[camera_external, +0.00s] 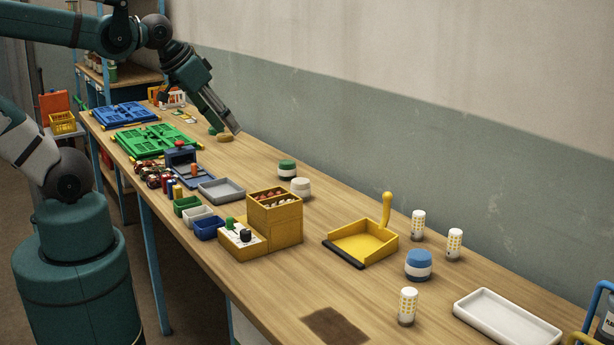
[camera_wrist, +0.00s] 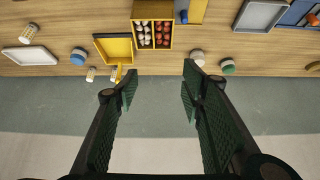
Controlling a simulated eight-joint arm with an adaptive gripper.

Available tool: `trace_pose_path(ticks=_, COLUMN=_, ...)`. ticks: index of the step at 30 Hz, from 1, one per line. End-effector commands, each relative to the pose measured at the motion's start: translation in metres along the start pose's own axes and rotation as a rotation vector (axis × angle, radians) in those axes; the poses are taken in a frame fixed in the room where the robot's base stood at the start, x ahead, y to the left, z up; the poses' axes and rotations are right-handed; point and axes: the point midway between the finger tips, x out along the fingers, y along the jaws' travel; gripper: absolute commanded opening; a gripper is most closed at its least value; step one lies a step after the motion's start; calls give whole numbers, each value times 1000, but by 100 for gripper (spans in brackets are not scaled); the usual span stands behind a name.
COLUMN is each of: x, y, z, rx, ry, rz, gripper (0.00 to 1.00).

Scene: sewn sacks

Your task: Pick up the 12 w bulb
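Three white bulbs with yellow grid patterns stand upright on the workbench at the right in the external view. Two are near the wall, one on the left (camera_external: 418,226) and one on the right (camera_external: 454,244); the third bulb (camera_external: 407,306) is nearer the front edge. The wrist view shows one bulb at far left (camera_wrist: 28,33) and two beside the yellow dustpan, one left (camera_wrist: 90,74) and one right (camera_wrist: 114,72). I cannot read any wattage. My gripper (camera_wrist: 158,90) is open and empty, far from the bulbs; in the external view (camera_external: 234,130) it is above the bench's far part.
A yellow dustpan (camera_external: 362,243), a blue-and-white jar (camera_external: 418,265) and a white tray (camera_external: 507,320) stand around the bulbs. A yellow compartment box (camera_external: 274,226) and small bins (camera_external: 206,227) are mid-bench. The wall (camera_external: 400,120) runs along the back edge.

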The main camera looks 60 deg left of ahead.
Motion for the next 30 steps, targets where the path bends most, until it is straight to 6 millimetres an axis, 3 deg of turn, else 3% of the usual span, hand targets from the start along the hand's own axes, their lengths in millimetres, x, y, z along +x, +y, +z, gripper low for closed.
trace_pose_path(ticks=14, x=32, y=22, z=-59, rx=110, ry=-44, rz=50, gripper=40)
trace_pose_path(ticks=30, x=89, y=54, z=-124, rx=243, ry=-90, rz=118, gripper=40)
